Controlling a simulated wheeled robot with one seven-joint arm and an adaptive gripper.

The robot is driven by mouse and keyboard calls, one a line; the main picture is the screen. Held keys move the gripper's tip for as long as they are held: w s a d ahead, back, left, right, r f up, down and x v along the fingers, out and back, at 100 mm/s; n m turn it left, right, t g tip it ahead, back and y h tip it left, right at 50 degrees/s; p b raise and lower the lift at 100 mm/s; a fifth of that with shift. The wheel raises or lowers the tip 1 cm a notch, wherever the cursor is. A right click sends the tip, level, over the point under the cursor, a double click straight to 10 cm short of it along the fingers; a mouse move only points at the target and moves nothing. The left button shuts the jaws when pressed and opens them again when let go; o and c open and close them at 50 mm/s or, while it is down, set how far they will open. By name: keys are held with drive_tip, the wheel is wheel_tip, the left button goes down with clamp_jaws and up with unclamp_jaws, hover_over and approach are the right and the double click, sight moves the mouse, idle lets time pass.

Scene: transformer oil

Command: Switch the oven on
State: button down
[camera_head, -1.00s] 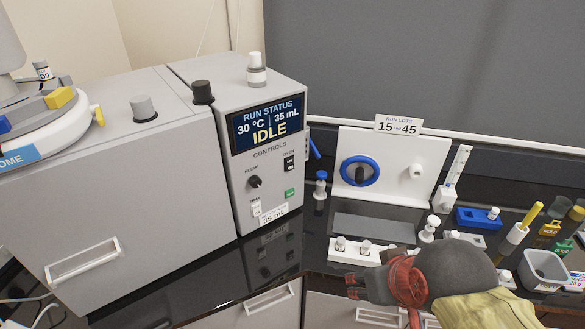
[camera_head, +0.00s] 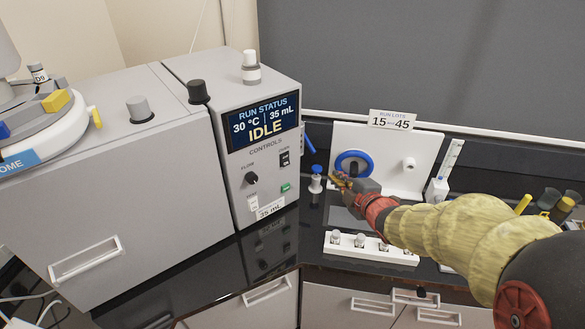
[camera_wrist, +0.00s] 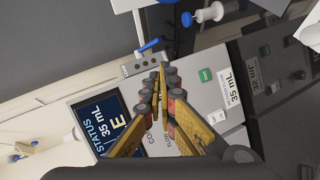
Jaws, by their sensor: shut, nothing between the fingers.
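The oven is a large grey cabinet (camera_head: 130,185) with a control unit (camera_head: 232,190) at its right end. Its display (camera_head: 263,123) reads 30 °C, 35 mL, IDLE; it shows sideways in the wrist view (camera_wrist: 97,118). A black rocker switch (camera_head: 285,158) under the OVEN label sits right of the black flow knob (camera_head: 251,178). A green button (camera_head: 286,188) is below it. My gripper (camera_head: 335,178) is shut and empty, right of the control unit and apart from it. In the wrist view its fingertips (camera_wrist: 164,68) point at the panel and hide the oven switch.
A small blue-topped post (camera_head: 316,182) stands between the control unit and my gripper. A white panel with a blue ring (camera_head: 351,157) stands behind my gripper. A white rack (camera_head: 375,250) lies at the front. A blue lever (camera_wrist: 148,45) juts beside the control unit.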

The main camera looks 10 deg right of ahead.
sight(287, 165)
drive_tip(key=a+f+n+y, duration=0.4)
drive_tip(key=a+n+y, duration=0.1)
drive_tip(key=n, duration=0.1)
drive_tip(key=shift+s+t+y+p, duration=0.15)
drive_tip(key=shift+t+y+p, duration=0.15)
drive_tip(key=shift+p, duration=0.05)
drive_tip(key=x, duration=1.4)
drive_tip(key=shift+b, duration=0.45)
drive_tip(key=b, duration=0.3)
drive_tip(key=shift+w+a+f+t+b, duration=0.1)
drive_tip(key=shift+w+a+t+b, duration=0.05)
drive_tip(key=shift+w+t+b, duration=0.2)
drive_tip(key=shift+f, duration=0.1)
